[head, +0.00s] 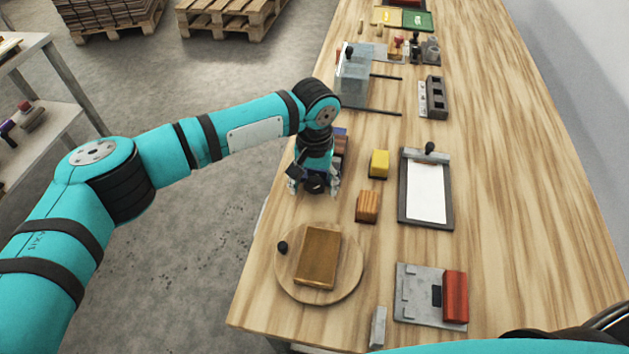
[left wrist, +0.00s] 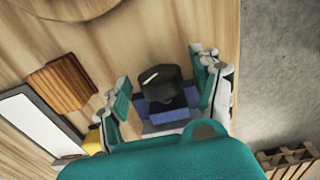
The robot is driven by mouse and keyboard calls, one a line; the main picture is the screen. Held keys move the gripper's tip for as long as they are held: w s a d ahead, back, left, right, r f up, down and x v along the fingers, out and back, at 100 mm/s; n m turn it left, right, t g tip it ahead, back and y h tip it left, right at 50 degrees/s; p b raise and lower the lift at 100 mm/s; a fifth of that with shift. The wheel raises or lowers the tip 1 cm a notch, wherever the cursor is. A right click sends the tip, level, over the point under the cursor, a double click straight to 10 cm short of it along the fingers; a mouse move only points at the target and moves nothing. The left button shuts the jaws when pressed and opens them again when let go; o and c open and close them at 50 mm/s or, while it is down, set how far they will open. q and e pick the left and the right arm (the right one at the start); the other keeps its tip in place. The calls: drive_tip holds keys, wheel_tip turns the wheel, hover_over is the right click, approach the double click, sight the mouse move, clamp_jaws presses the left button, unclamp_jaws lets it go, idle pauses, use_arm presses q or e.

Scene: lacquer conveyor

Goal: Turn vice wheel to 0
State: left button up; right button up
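The vice shows in the left wrist view as a blue and grey body (left wrist: 168,114) with a dark, faceted wheel (left wrist: 158,82) on its near end. A short white mark on the wheel slants up to the right. My left gripper (left wrist: 163,88) is open, with one finger on each side of the wheel and visible gaps between. In the head view my left gripper (head: 314,184) points down at the table's left edge and hides most of the vice; a little blue (head: 340,132) shows behind it. My right gripper is out of view.
Close by on the wooden table (head: 530,200) are a wooden block (head: 367,207), a yellow block (head: 379,164) and a clipboard (head: 426,190). A round board (head: 285,285) bears a brown slab (head: 318,258). A grey plate with a red block (head: 455,297) lies further right.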

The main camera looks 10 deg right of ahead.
use_arm(q)
drive_tip(key=c, duration=1.1)
drive_tip(key=h+p, duration=0.1)
drive_tip(key=g+h+p, duration=0.1)
drive_tip(key=p, duration=0.1)
drive_tip(key=shift+a+r, duration=0.15)
drive_tip(key=shift+r, duration=0.1)
drive_tip(key=shift+f+g+h+p, duration=0.15)
drive_tip(key=shift+g+h+p, duration=0.25)
drive_tip(key=shift+h+p, duration=0.4)
drive_tip(key=shift+w+f+h, duration=0.1)
drive_tip(key=shift+h, duration=0.8)
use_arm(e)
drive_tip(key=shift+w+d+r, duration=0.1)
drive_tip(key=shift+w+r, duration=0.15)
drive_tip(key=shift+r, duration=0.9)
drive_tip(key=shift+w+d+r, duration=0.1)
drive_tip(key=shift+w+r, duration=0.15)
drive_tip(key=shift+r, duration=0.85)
use_arm(q)
drive_tip(key=o, duration=1.2)
drive_tip(key=shift+a, duration=0.1)
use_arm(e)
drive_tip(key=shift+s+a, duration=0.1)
use_arm(q)
drive_tip(key=v, duration=1.2)
drive_tip(key=shift+w, duration=0.2)
